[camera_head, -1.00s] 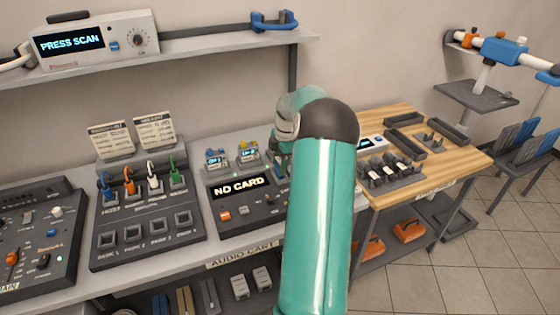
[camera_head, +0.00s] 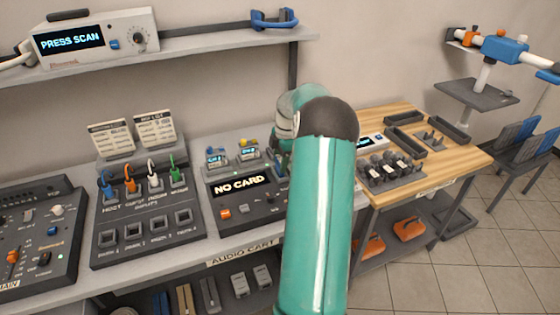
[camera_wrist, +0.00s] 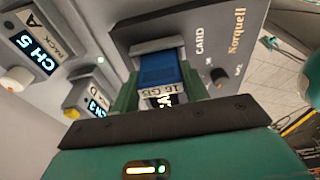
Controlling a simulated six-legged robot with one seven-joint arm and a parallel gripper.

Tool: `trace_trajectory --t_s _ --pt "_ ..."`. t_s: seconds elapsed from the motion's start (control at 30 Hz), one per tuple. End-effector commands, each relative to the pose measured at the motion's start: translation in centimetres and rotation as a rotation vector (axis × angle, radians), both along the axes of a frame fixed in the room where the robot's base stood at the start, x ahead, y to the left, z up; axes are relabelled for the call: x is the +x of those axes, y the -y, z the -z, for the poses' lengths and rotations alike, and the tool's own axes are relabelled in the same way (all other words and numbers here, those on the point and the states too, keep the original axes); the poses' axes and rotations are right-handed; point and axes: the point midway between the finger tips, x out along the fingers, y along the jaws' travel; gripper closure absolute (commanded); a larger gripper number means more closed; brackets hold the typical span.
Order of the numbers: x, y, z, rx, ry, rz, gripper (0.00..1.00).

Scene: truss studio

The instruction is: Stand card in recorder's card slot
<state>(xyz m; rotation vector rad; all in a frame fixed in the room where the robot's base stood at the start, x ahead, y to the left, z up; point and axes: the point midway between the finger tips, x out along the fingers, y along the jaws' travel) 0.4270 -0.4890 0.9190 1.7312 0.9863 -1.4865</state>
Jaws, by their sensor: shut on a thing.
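The recorder (camera_head: 230,215) is a dark sloped box on the audio cart, and its display (camera_head: 241,187) reads NO CARD. In the wrist view its panel (camera_wrist: 205,25) carries the word CARD beside a grey-framed card slot (camera_wrist: 158,44). My gripper (camera_wrist: 162,86) has its green fingers shut on a blue card (camera_wrist: 160,66) with a white 16 GB label. The card is lined up with the slot frame, at its mouth; I cannot tell how deep it sits. In the head view my arm hides the gripper, the card and the slot.
Two small wireless packs with lit screens (camera_head: 216,157) (camera_head: 249,153) stand behind the recorder; they show close on the left in the wrist view. A panel with coloured plugs (camera_head: 150,225) is to the left. A wooden table (camera_head: 455,158) with trays is to the right.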

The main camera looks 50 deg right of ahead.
Motion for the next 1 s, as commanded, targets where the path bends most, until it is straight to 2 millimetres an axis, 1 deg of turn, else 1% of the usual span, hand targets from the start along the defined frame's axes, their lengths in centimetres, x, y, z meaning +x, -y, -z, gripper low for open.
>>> trace_trajectory --t_s 0.27,0.97,1.0 --pt "0.0 0.0 0.0 0.0 0.0 0.0 0.77" --pt "0.0 0.0 1.3 0.0 0.0 -0.001 0.77" --pt "0.0 0.0 1.3 0.0 0.0 -0.001 0.47"
